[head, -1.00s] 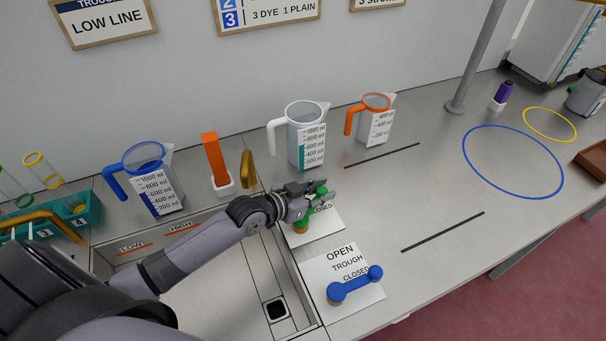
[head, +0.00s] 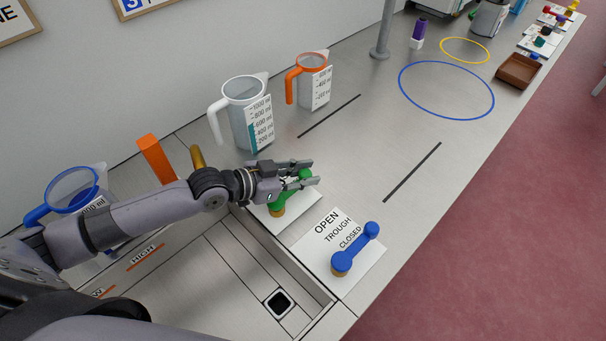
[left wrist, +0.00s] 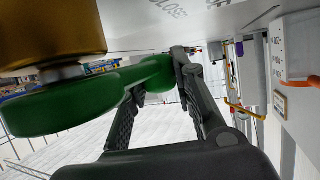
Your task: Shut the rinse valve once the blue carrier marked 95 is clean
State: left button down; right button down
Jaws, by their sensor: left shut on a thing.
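A green valve handle (head: 281,199) on a brass base stands on a white plate beside the trough. My left gripper (head: 314,172) is shut on its far, knobbed end. In the left wrist view the green handle (left wrist: 70,104) runs from under the brass part to between my fingers (left wrist: 152,88). The arm and gripper hide most of the plate's lettering, so I cannot read its name. The green handle points up and right, nearly parallel to the blue handle. No blue carrier marked 95 is visible. My right gripper is not in view.
The blue handle (head: 355,250) stands on a plate lettered OPEN, TROUGH, CLOSED. A white jug (head: 240,115), an orange-rimmed jug (head: 312,82) and a blue-rimmed jug (head: 75,192) stand near the wall. The trough (head: 215,268) looks empty.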

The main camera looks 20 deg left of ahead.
pick_arm(q)
jog(key=shift+d+r, duration=0.1)
jog(key=c, duration=1.3)
grip_release()
jog(key=v, duration=1)
jog(key=shift+v, duration=1)
